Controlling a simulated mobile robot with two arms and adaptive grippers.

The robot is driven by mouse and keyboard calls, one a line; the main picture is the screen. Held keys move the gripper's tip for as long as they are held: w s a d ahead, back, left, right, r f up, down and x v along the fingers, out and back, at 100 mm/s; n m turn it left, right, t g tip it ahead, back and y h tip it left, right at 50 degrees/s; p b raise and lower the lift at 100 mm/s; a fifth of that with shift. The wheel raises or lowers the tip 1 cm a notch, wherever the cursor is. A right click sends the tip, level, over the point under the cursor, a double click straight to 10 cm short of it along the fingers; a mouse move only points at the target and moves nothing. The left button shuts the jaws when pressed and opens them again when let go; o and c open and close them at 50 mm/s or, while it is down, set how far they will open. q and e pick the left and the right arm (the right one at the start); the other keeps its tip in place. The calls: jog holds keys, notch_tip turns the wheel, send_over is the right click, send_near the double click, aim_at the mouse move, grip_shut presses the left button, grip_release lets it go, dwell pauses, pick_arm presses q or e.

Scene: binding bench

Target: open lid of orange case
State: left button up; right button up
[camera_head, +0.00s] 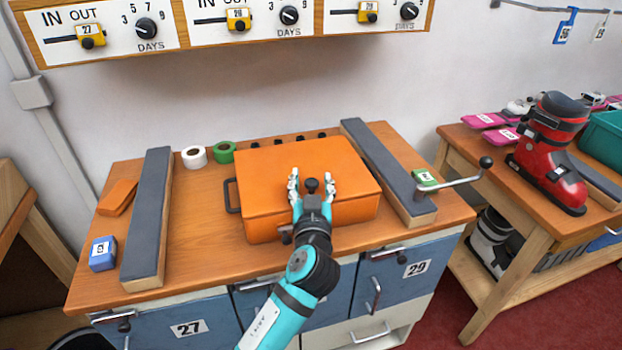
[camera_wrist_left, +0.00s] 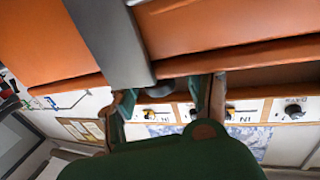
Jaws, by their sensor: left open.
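The orange case (camera_head: 262,170) sits in the middle of the wooden bench, its lid lying flat and closed. A dark handle (camera_head: 232,195) is on its left side. Whether the fingers touch the knob or lid is unclear. In the left wrist view, the open fingers (camera_wrist_left: 168,98) are close to an orange surface (camera_wrist_left: 205,25) and a grey strip (camera_wrist_left: 108,40). My right gripper is not in view.
Long grey-topped blocks (camera_head: 148,215) and (camera_head: 385,165) flank the case. White and green tape rolls (camera_head: 194,157) stand behind left, and a blue block (camera_head: 103,253) lies front left. A lever (camera_head: 450,183) projects at right. A red ski boot (camera_head: 553,150) stands on another bench.

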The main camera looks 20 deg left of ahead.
pick_arm(q)
grip_shut()
